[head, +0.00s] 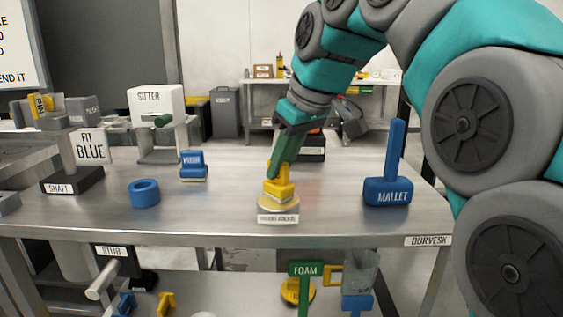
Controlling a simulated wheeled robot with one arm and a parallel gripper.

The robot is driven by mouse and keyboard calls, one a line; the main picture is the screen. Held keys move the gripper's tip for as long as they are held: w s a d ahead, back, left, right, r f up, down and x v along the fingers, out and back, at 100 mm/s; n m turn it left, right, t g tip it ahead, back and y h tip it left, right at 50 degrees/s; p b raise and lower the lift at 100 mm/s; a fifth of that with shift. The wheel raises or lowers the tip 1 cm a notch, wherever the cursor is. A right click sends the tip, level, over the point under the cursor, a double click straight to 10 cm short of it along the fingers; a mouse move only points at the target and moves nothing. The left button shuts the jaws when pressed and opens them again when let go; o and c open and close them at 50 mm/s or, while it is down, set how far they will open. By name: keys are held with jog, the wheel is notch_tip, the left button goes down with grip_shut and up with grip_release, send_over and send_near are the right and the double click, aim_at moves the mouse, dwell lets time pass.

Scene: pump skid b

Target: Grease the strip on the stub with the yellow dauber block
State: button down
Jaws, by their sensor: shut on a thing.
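My gripper (276,168) is shut on the yellow dauber block (279,190) by its upper part. The block is upright, its base at a round tan dish (268,208) with a small label in front. I cannot tell whether the block touches the dish. The stub (103,282) is a pale rod sticking out of a dark mount under the table's front edge at lower left, beneath a "STUB" label (111,250). I cannot make out the strip on it. The block is apart from the stub, up and to its right.
A blue mallet (388,192) stands right of the dish. A blue ring (144,193), a blue block (193,167) and the shaft stand (72,181) are to the left. Below hang or lie a green foam tool (305,270) and several yellow and blue pieces. Tabletop between ring and dish is clear.

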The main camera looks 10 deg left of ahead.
jog(key=shift+f, duration=0.45)
dwell(1.1)
jog(key=shift+r+p, duration=2.25)
jog(key=shift+r, duration=1.4)
jog(key=shift+s+a, duration=0.1)
